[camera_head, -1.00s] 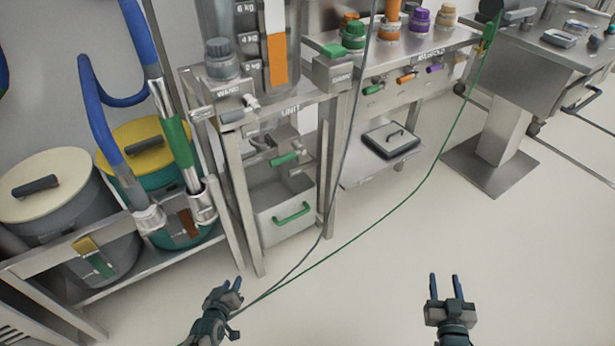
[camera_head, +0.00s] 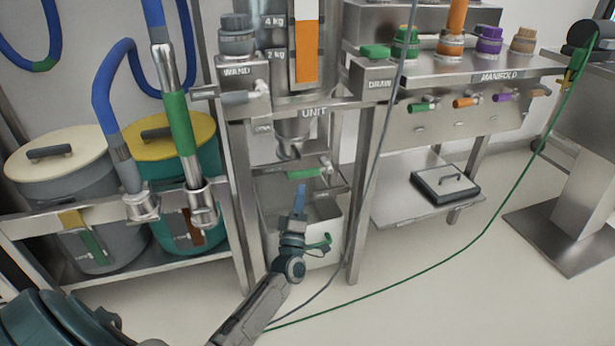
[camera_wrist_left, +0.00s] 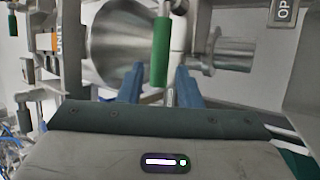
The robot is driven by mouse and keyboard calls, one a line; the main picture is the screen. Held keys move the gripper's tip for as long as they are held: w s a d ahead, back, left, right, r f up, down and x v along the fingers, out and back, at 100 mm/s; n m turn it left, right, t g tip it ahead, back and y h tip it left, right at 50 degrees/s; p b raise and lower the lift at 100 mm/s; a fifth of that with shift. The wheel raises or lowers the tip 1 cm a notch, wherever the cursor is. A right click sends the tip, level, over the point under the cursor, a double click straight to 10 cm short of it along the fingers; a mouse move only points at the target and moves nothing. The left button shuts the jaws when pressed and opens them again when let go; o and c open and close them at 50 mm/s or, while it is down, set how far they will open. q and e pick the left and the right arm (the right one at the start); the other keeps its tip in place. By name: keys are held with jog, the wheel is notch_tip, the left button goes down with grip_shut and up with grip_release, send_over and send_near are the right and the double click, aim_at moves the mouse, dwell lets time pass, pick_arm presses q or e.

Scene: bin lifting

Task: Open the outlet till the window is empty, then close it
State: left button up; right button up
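The unit's window (camera_head: 306,48) shows orange fill up to about the 4 kg mark, with white above it. Below the unit's metal cone, the outlet has a green handle (camera_head: 303,174). It also shows upright in the left wrist view (camera_wrist_left: 160,48). My left gripper (camera_head: 301,192) is just below the handle. In the wrist view its blue fingers (camera_wrist_left: 159,75) are apart, with the handle's end between them in the picture; I cannot tell whether they touch it. A grey bin (camera_head: 328,236) with a green handle stands under the outlet, partly hidden by my arm. My right gripper is out of view.
Blue hoses and lidded drums (camera_head: 60,165) stand on a rack at left. The manifold bench (camera_head: 470,85), with coloured caps and valves, is at right. A thin green cable (camera_head: 420,278) crosses the floor. Open floor lies in front at right.

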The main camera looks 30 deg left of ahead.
aim_at(303, 174)
pick_arm(q)
jog(key=x, duration=0.7)
jog(key=shift+b, duration=0.35)
grip_shut()
